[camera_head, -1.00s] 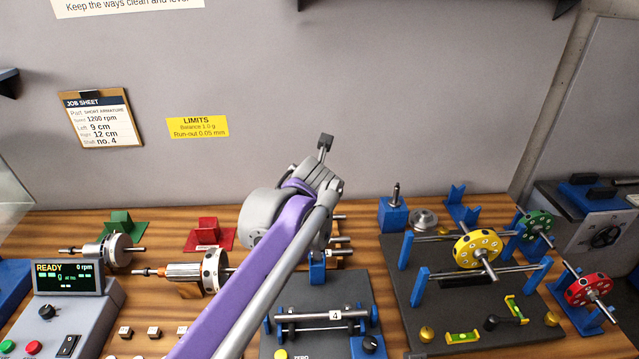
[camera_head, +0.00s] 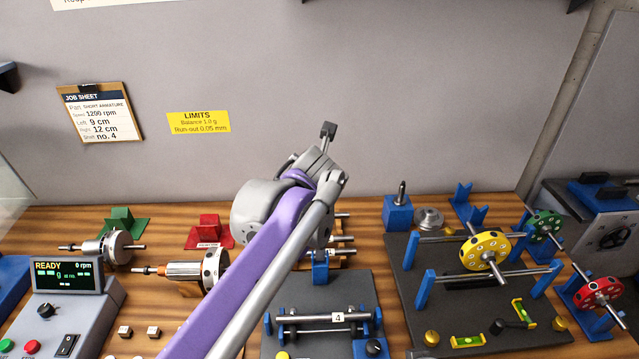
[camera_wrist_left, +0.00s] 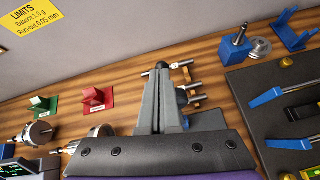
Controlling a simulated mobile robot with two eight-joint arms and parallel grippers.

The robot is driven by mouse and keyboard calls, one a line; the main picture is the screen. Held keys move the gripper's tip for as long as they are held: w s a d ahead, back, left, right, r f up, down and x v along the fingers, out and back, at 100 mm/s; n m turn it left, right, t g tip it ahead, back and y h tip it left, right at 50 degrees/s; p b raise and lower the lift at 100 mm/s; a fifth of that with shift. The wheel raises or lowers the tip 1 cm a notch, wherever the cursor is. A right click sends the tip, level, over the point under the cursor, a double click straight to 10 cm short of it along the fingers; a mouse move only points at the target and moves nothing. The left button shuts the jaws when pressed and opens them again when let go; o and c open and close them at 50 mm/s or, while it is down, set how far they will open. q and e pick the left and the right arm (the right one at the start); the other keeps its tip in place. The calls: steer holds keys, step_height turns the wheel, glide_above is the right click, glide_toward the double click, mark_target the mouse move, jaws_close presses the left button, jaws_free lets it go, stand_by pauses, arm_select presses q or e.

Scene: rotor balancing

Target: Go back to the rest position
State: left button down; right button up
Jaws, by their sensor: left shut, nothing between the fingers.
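My left arm, with a purple link (camera_head: 262,250), reaches up from the bottom of the head view. Its grey wrist (camera_head: 265,210) is raised in front of the bench's back part. The fingers are hidden behind the wrist there. In the left wrist view my left gripper (camera_wrist_left: 160,68) shows its dark fingers together, with nothing held. Behind its tips are several metal shafts (camera_wrist_left: 188,90) on a stand, partly hidden. My right gripper is in neither view.
The wooden bench (camera_head: 370,222) holds a balancing console (camera_head: 68,277), a red block (camera_head: 209,233), a silver rotor (camera_head: 190,270), a shaft marked 4 (camera_head: 312,318), and a rail stand with a yellow wheel (camera_head: 485,252). The grey wall (camera_head: 400,90) stands behind.

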arm_select(q)
steer(key=s+f+v, duration=0.1)
steer(key=v, duration=0.8)
steer(key=s+a+f+n+g+y, duration=0.15)
steer(key=s+a+f+n, duration=0.25)
steer(key=a+f+n, duration=0.4)
steer(key=s+a+f+n+g, duration=0.2)
steer(key=s+a+f+n, duration=0.35)
steer(key=n, duration=0.55)
steer(key=s+a+f+n+g, duration=0.1)
steer(key=s+a+f+n, duration=0.2)
steer(key=s+f+n, duration=0.3)
steer(key=s+a+f+n, duration=0.3)
steer(key=s+f+n, duration=0.3)
steer(key=f+n, duration=0.3)
steer(key=n+h, duration=0.1)
steer(key=n, duration=0.3)
steer(key=shift+a+f+g, duration=0.25)
steer(key=shift+f+g, duration=0.1)
steer(key=shift+f, duration=0.05)
